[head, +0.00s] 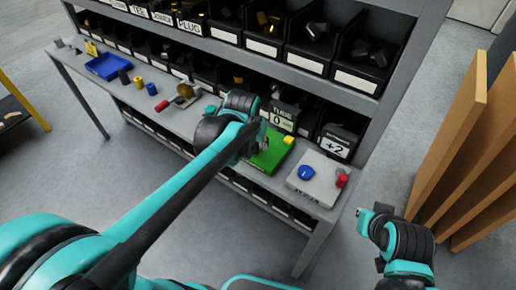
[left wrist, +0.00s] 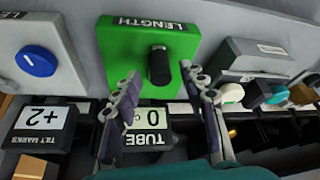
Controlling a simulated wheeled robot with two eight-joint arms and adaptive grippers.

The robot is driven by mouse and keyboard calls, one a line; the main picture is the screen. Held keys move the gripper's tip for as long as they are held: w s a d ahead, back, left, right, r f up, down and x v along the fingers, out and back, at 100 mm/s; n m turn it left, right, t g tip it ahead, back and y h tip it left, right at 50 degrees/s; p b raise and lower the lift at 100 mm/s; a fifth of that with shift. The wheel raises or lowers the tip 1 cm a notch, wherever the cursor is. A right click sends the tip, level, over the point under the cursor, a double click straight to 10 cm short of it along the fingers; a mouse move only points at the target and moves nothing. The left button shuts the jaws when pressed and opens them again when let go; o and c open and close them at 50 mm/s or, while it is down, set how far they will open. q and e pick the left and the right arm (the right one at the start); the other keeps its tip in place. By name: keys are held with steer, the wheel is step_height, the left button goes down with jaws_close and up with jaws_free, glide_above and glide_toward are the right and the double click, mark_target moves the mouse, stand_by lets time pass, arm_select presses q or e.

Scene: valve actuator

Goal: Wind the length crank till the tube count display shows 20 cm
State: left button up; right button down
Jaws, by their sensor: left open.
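The green length crank box (head: 268,155) stands on the bench in the head view, partly hidden by my left arm. In the left wrist view the green box (left wrist: 120,55) reads LENGTH and carries a black crank knob (left wrist: 160,66). The tube display (head: 283,116) reads 0; it also shows upside down in the left wrist view (left wrist: 150,120). My left gripper (left wrist: 158,80) is open, with its fingers on either side of the knob and apart from it. My right gripper (head: 364,214) is off the bench at the right; its fingers are too small to read.
A grey box with a blue knob (head: 306,173) and a red knob (head: 342,180) stands right of the green box. A +2 display (head: 336,145) is behind it. A blue tray (head: 107,66) lies at the far left. Shelves of black bins line the back. Brown boards (head: 455,150) stand at right.

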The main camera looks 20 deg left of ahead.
arm_select(q)
steer(key=shift+b+x, duration=0.3)
steer(key=shift+x, duration=0.8)
jaws_close()
steer(key=shift+a, duration=0.2)
